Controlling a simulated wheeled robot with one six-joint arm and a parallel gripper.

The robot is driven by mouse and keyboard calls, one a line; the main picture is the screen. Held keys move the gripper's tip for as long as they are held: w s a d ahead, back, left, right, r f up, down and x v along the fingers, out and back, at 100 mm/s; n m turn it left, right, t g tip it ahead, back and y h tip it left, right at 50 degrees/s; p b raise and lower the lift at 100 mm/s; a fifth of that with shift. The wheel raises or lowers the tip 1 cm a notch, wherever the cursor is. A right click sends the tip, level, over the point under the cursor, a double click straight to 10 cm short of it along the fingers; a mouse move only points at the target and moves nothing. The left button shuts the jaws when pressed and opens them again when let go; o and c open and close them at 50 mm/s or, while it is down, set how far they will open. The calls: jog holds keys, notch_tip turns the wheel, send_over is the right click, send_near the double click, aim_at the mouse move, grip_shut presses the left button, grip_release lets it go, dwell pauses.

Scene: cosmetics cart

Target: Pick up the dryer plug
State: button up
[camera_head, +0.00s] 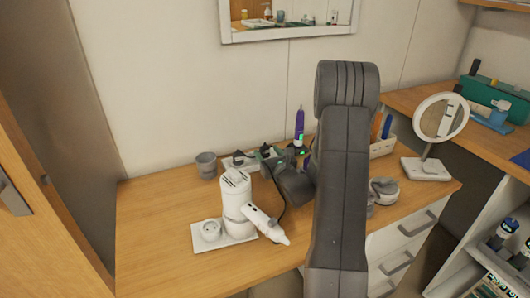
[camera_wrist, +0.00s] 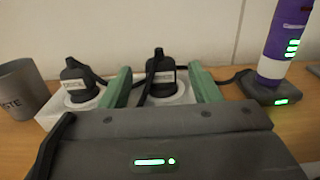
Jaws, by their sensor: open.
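Two black plugs with white labels stand upright in a pale power strip (camera_wrist: 52,112) in the wrist view. One plug (camera_wrist: 160,72) is in the middle, between the two green fingers of my open gripper (camera_wrist: 160,80). The other plug (camera_wrist: 78,84) is left of the left finger. The label lettering is too small to tell surely which one is the dryer plug. In the head view my gripper (camera_head: 268,153) is over the strip (camera_head: 240,164) at the back of the table; my arm hides part of that area. The white hair dryer (camera_head: 236,196) stands on a white base.
A grey cup (camera_head: 206,165) stands left of the strip. A purple device (camera_head: 299,127) stands on a dark charging base (camera_wrist: 272,94) close to the right finger. A round mirror (camera_head: 440,117) stands at the right. The table's left front is clear.

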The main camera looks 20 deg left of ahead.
aim_at(263, 146)
jog(key=x, duration=0.4)
jog(key=shift+w+a, duration=0.25)
jog(key=shift+w, duration=0.05)
jog(key=c, duration=1.1)
